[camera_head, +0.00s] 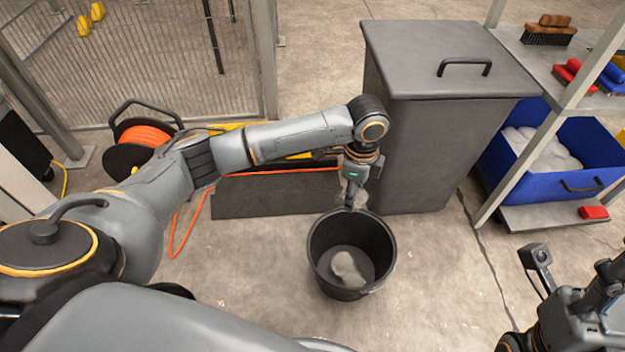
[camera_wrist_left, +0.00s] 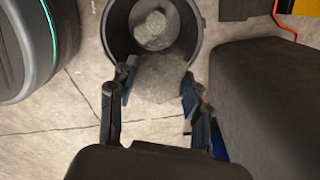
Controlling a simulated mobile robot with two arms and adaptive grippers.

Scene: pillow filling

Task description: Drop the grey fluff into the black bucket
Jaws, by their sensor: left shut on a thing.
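The black bucket (camera_head: 322,245) stands upright on the floor in the middle of the head view. A lump of grey fluff (camera_head: 348,268) lies on its bottom. My left gripper (camera_wrist_left: 157,92) is shut on another grey fluff lump (camera_wrist_left: 160,78), between its two fingers. In the head view, my left gripper (camera_head: 352,203) points down at the bucket's far rim, and the held lump is hard to make out there. The bucket (camera_wrist_left: 112,22) and the lump inside it (camera_wrist_left: 155,28) show beyond the held fluff. My right gripper (camera_head: 598,290) is partly in view at lower right; its fingers are unclear.
A grey lidded bin (camera_head: 410,140) stands right behind the bucket. A blue crate (camera_head: 520,165) with white filling sits on the shelf rack at right. An orange cable reel (camera_head: 143,138) and a wire fence (camera_head: 140,60) are at left. Floor right of the bucket is clear.

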